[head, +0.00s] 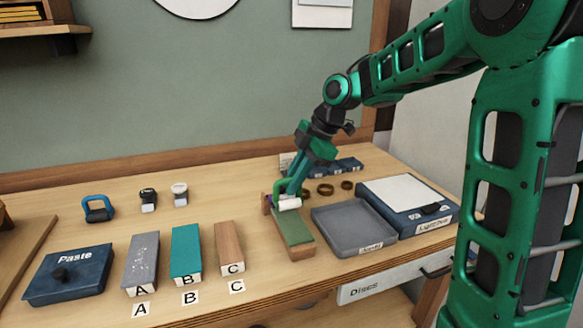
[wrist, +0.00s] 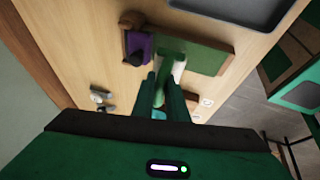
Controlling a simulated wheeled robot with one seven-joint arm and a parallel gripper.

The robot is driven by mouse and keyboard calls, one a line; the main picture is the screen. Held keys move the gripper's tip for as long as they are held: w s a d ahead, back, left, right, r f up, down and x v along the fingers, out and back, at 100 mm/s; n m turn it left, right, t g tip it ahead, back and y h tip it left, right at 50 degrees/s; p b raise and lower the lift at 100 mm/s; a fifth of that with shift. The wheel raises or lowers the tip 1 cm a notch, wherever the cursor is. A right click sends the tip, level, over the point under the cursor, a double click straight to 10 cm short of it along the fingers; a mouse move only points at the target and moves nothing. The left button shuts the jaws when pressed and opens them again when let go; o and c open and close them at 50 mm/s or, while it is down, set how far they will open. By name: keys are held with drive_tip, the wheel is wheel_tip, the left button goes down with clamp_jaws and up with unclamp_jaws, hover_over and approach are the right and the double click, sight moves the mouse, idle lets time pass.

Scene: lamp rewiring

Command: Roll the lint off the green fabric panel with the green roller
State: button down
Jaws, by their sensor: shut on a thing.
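The green fabric panel (head: 295,229) lies on a wooden block near the middle of the bench; in the wrist view the panel (wrist: 208,60) is a flat green rectangle. My gripper (head: 288,190) is over the panel's far end, shut on the green roller's handle. The roller has a white cylinder (head: 290,203) and a green frame; in the wrist view its frame (wrist: 168,52) lies just ahead of my fingertips (wrist: 160,82). The white cylinder appears at the panel's end; I cannot tell whether it touches the fabric. No lint can be made out.
A purple piece (wrist: 140,45) and a brown piece (wrist: 131,19) stand beside the panel's far end. A grey tray (head: 353,245) and a blue box with a white top (head: 420,221) are right. Blocks A (head: 142,258), B (head: 186,250) and C (head: 229,244) stand left. Brass rings (head: 325,189) lie behind.

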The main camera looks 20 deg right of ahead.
drive_tip(key=shift+d+r, duration=0.1)
drive_tip(key=shift+r, duration=2)
drive_tip(key=shift+f, duration=0.15)
drive_tip(key=shift+s+x, duration=0.15)
drive_tip(key=shift+x, duration=0.65)
drive_tip(key=shift+s+x, duration=0.15)
drive_tip(key=shift+x, duration=0.65)
drive_tip(key=shift+s, duration=0.1)
